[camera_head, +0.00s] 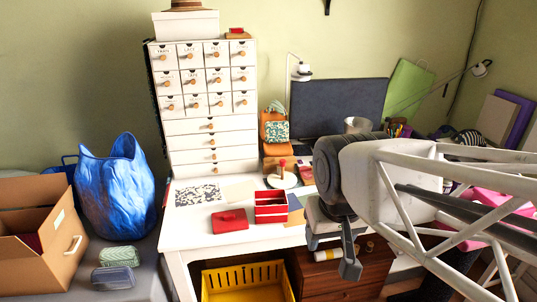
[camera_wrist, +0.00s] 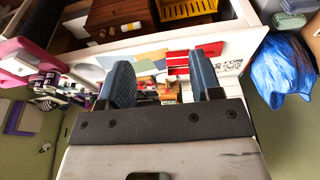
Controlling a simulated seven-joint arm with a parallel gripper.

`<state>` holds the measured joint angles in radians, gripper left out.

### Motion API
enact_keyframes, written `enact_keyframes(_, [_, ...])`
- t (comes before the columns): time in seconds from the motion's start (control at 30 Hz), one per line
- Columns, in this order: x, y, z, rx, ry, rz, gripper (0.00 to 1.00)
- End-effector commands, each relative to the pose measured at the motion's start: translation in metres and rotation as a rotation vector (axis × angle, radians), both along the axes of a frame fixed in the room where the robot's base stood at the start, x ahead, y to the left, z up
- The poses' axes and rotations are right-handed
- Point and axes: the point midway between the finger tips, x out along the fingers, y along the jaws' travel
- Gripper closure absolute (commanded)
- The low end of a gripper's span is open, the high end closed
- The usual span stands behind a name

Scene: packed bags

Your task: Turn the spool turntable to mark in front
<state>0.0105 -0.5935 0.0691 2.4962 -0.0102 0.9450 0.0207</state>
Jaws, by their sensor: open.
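The spool turntable (camera_head: 284,181) is a pale round disc on the white desk, near the back, with a red spool (camera_head: 282,165) standing on it. I cannot make out a mark on it. My gripper (camera_head: 334,246) is in front of and to the right of the turntable, apart from it, with its fingers pointing downward. In the wrist view my gripper (camera_wrist: 163,80) shows two blue-grey fingers spread apart with nothing held between them. The turntable is not clear in the wrist view, where the fingers and palm cover part of the desk.
A red box with white stripes (camera_head: 270,207) and a red pouch (camera_head: 229,221) lie on the desk's front part. A white drawer cabinet (camera_head: 207,128) stands at the back left. An orange bag (camera_head: 272,130) is behind the turntable. A blue bag (camera_head: 116,190) and cardboard box (camera_head: 40,230) are left.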

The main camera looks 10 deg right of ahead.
Motion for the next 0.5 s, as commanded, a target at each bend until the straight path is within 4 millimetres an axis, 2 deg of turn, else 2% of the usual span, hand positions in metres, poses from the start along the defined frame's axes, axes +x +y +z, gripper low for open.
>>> enact_keyframes(0.5, [0.111,-0.006,0.035,0.006,0.036,-0.03,0.41])
